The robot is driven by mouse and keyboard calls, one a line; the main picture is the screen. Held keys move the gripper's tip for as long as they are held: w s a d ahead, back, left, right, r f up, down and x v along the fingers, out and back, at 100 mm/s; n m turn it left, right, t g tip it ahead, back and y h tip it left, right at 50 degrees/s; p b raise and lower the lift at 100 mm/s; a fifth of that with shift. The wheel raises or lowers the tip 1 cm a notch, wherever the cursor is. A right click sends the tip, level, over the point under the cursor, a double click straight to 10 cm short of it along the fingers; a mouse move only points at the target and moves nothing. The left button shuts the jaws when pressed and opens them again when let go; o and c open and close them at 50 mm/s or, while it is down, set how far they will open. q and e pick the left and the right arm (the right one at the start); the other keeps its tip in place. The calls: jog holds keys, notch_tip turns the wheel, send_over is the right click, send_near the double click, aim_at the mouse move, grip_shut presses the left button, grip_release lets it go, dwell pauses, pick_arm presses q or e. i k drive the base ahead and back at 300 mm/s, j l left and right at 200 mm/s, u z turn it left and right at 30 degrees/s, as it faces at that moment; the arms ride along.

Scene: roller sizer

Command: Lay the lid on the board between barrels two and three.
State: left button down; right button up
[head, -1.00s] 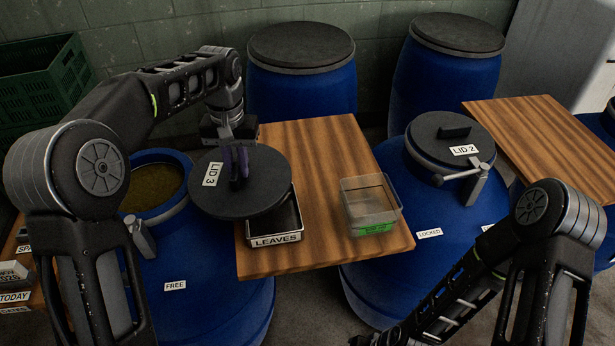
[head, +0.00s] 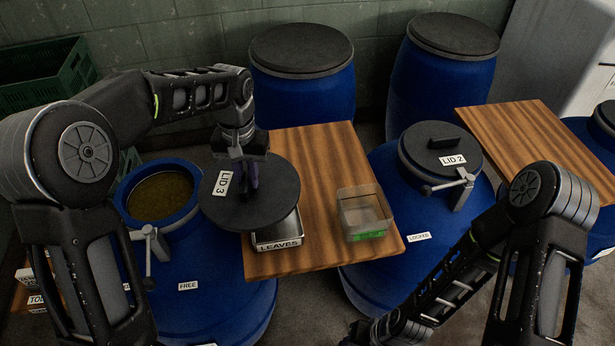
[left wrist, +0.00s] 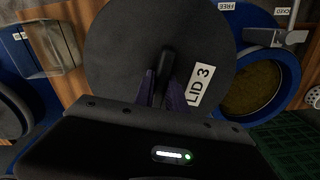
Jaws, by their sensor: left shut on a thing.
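My left gripper (head: 248,187) is shut on the handle of a round dark lid marked LID 3 (head: 275,196). The left wrist view also shows the lid (left wrist: 120,50) with the fingers at its handle (left wrist: 165,85). The lid is held roughly level, overlapping the left part of the wooden board (head: 318,165) and hiding part of the LEAVES tray (head: 280,236). The open barrel marked FREE (head: 215,290) is left of the board. The barrel with LID 2 (head: 400,260) is right of it, its lid (head: 425,150) on. My right gripper is out of view.
A clear bin with a green label (head: 364,212) stands on the board's front right. The board's middle and back are bare. A clamp arm (head: 150,250) stands at the open barrel's rim. Two lidded blue barrels (head: 305,95) (head: 445,85) stand behind.

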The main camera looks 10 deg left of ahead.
aim_at(308, 159)
jog(key=k+l+z, duration=0.15)
jog(key=l, duration=0.2)
jog(key=k+l+z, duration=0.2)
jog(key=l, duration=0.2)
jog(key=l+z, duration=0.15)
jog(key=l, duration=0.25)
jog(key=k+l+z, duration=0.15)
jog(key=l, duration=0.25)
